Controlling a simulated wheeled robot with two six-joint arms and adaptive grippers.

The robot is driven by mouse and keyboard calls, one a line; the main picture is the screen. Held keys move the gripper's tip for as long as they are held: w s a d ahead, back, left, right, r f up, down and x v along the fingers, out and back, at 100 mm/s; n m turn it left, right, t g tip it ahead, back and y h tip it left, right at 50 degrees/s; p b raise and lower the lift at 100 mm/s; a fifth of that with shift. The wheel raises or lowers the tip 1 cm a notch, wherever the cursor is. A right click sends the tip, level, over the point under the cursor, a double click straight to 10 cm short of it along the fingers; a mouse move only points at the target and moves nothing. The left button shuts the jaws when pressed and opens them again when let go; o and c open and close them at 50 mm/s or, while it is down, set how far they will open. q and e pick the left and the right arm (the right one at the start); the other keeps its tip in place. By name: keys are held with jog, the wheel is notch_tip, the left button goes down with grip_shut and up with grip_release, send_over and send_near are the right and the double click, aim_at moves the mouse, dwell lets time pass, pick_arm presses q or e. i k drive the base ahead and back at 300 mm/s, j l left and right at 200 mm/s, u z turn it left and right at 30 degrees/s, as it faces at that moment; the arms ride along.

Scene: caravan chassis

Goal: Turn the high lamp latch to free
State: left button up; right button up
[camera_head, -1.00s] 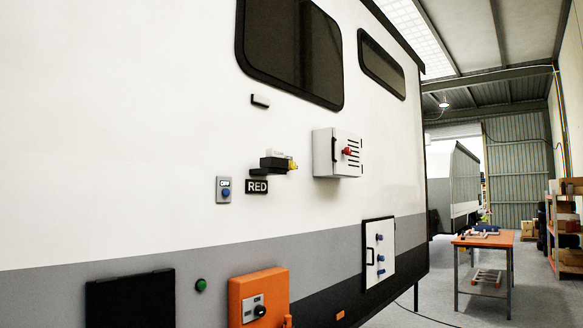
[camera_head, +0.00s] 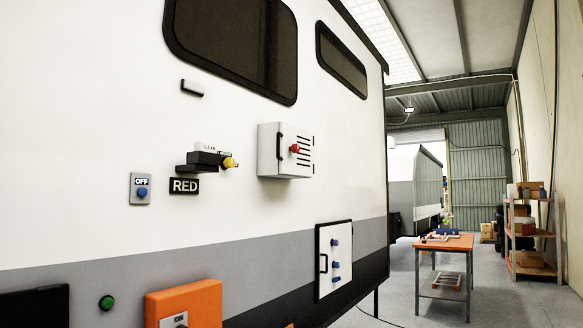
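No part is plainly marked as the high lamp latch. A small white bar with a black edge (camera_head: 192,88) sits high on the white caravan wall, below the large window. Below it, a black bracket (camera_head: 203,161) carries a pale block with small lettering and a yellow knob (camera_head: 230,162) at its right end. A black RED label (camera_head: 184,186) is under the bracket. To its left is a grey plate marked OFF (camera_head: 141,188) with a blue button. I cannot tell any latch's setting. Neither of my grippers shows.
A white box with a red knob (camera_head: 285,150) juts from the wall. An orange-topped table (camera_head: 446,242) and shelves (camera_head: 530,240) stand right, with open floor between.

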aim_at(228, 163)
jog(key=i+l+z, duration=0.25)
jog(key=i, duration=0.3)
jog(key=i+l+z, duration=0.3)
jog(key=i, duration=0.25)
jog(key=i+z, duration=0.25)
jog(key=i, duration=0.3)
jog(key=i+u, duration=0.4)
jog(key=i+l+u, duration=0.15)
jog(key=u, duration=0.2)
jog(key=i+l+u, duration=0.25)
jog(key=u, duration=0.15)
jog(key=i+l+u, duration=0.4)
jog(key=k+j, duration=0.1)
